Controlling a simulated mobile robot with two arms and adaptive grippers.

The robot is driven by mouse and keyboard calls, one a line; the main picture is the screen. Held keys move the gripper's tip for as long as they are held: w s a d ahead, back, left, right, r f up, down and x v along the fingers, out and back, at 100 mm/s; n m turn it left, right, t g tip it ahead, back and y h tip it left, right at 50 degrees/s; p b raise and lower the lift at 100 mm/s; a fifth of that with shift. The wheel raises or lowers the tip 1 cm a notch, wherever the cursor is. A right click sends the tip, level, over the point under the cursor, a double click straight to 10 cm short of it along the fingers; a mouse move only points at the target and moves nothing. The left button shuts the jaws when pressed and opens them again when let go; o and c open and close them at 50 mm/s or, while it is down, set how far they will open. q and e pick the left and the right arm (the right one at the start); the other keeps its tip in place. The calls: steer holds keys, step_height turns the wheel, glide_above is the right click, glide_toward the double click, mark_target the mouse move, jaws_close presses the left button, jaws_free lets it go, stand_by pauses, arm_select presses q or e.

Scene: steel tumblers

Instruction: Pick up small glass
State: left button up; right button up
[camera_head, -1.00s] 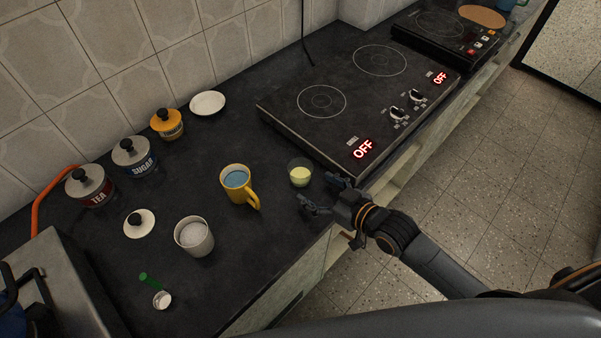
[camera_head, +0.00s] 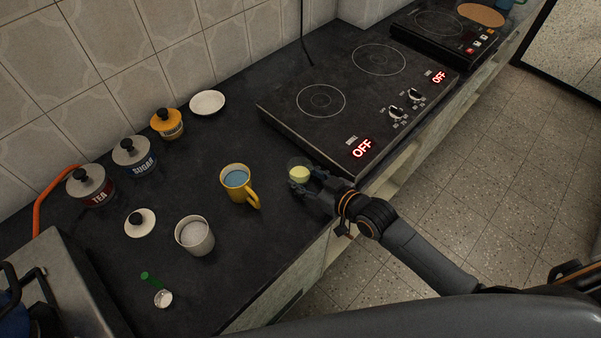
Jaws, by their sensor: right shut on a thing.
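The small glass (camera_head: 299,171), clear with pale yellow contents, stands upright on the dark counter just left of the cooktop's front corner. My right gripper (camera_head: 305,182) has reached in from the right and is shut on the glass, with its fingers around the near side. The fingers hide the lower part of the glass. My left gripper is not in the head view.
A yellow mug (camera_head: 237,184) of bluish liquid stands close left of the glass. A white cup (camera_head: 194,236), a lid (camera_head: 140,222), jars (camera_head: 134,156) and a white saucer (camera_head: 207,103) stand further left. The black cooktop (camera_head: 345,125) lies behind right.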

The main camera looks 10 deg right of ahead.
steer(key=shift+r, duration=0.15)
steer(key=shift+r, duration=0.8)
steer(key=s+d+r+b, duration=0.1)
steer(key=s+d+r, duration=0.7)
steer(key=d+r, duration=0.3)
steer(key=shift+s, duration=0.15)
steer(key=shift+d, duration=0.1)
stand_by(0.9)
